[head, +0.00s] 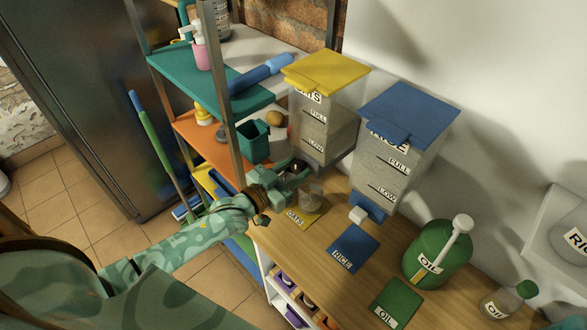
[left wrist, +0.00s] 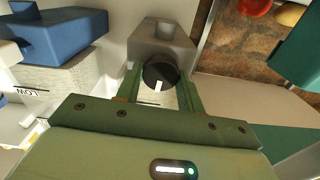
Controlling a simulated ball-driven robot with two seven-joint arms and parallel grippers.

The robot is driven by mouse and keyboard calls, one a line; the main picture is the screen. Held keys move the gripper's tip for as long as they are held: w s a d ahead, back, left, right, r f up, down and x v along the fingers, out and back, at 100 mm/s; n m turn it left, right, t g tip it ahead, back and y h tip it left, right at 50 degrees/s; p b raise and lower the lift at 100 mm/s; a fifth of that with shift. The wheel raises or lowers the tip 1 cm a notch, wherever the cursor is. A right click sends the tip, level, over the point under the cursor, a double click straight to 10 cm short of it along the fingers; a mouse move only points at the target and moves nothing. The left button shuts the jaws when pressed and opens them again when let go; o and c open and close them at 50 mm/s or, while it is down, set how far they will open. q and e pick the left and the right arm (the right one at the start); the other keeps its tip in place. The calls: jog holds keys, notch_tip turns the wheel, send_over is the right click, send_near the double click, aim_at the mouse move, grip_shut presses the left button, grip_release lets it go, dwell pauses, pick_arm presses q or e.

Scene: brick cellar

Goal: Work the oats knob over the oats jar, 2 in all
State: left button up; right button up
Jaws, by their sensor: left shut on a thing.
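The oats dispenser (head: 333,130) is a grey bin with a yellow lid, marked FULL and LOW. Its round dark knob with a white mark (left wrist: 160,74) shows in the left wrist view. My left gripper (head: 300,168) is shut on the knob, one finger at each side; it also shows in the left wrist view (left wrist: 160,84). In the head view the gripper largely hides the knob. The oats jar (head: 312,192), clear glass, stands on the yellow OATS mat (head: 297,219), just below and right of the gripper. Its contents are hard to make out. My right gripper is not in view.
The rice dispenser (head: 398,148) with a blue lid stands to the right. The RICE mat (head: 353,248) and OIL mat (head: 397,303) are bare. A green oil container (head: 436,255) and a small bottle (head: 503,300) stand further right. A shelf post (head: 222,85) rises at the left.

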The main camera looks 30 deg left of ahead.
pick_arm(q)
jog(key=shift+m+p, duration=0.4)
jog(key=shift+m, duration=0.7)
jog(key=m, duration=0.2)
jog(key=shift+d+m, duration=0.1)
jog(key=shift+m, duration=0.2)
jog(key=m, duration=0.4)
jog(key=shift+f+p, duration=0.1)
jog(key=shift+p, duration=0.2)
jog(key=m, duration=0.4)
jog(key=shift+f, duration=0.15)
jog(key=shift+s+d+m+b, duration=0.1)
jog(key=shift+m+b, duration=0.6)
jog(key=shift+m, duration=1.2)
jog(key=o, duration=1)
jog(key=shift+c, duration=0.2)
